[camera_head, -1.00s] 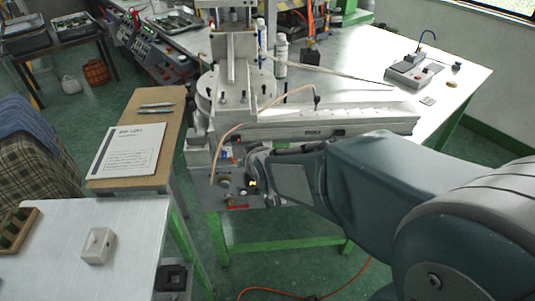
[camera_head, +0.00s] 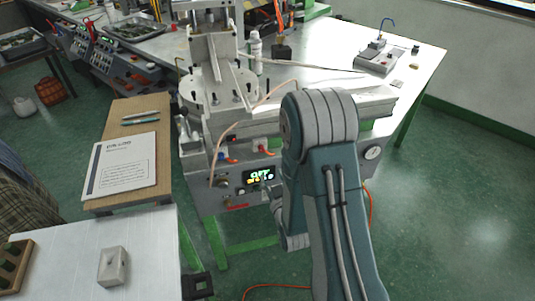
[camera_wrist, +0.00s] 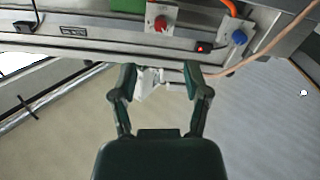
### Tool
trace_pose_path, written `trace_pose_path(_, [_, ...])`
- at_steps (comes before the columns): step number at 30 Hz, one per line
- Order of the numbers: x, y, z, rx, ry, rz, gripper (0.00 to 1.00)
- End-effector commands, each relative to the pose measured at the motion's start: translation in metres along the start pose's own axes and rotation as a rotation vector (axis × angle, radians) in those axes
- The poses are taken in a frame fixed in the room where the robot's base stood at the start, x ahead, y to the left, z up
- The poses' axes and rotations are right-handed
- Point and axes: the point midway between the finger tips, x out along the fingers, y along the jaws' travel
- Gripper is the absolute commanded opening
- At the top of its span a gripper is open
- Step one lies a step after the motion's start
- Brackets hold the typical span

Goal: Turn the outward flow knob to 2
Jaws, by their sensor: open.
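The wax injection machine (camera_head: 207,140) stands at the table's front edge, with a control panel (camera_head: 235,203) low on its front. The panel carries a lit display (camera_head: 258,174) and small knobs, one of them (camera_head: 222,182) at the left. A red knob (camera_wrist: 160,24) and a blue knob (camera_wrist: 238,37) on plates show in the wrist view. I cannot tell which knob is the outward flow knob; no numbers are readable. My gripper (camera_wrist: 158,80) is open, its fingers apart below the red knob, with a small white part behind them. In the head view my arm hides part of the panel.
A pressure gauge (camera_head: 372,153) is right of my arm. An orange hose (camera_wrist: 285,35) crosses the wrist view at the upper right. A wooden stand (camera_head: 135,108) with a paper sheet (camera_head: 122,166) and a white table (camera_head: 60,260) are at the left.

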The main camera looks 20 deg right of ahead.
Motion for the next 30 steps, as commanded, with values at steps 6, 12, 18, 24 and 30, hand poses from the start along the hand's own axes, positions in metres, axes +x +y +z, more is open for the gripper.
trace_pose_path(6, [0.025, -0.002, -0.001, -0.002, 0.004, -0.001, 0.61])
trace_pose_path(12, [0.063, -0.003, -0.002, -0.003, 0.005, -0.001, 0.61])
trace_pose_path(18, [0.094, -0.003, -0.002, -0.003, 0.003, 0.0, 0.61])
trace_pose_path(24, [0.107, -0.003, -0.001, -0.002, 0.002, 0.0, 0.61])
trace_pose_path(30, [0.108, -0.003, -0.001, -0.003, 0.001, -0.001, 0.61])
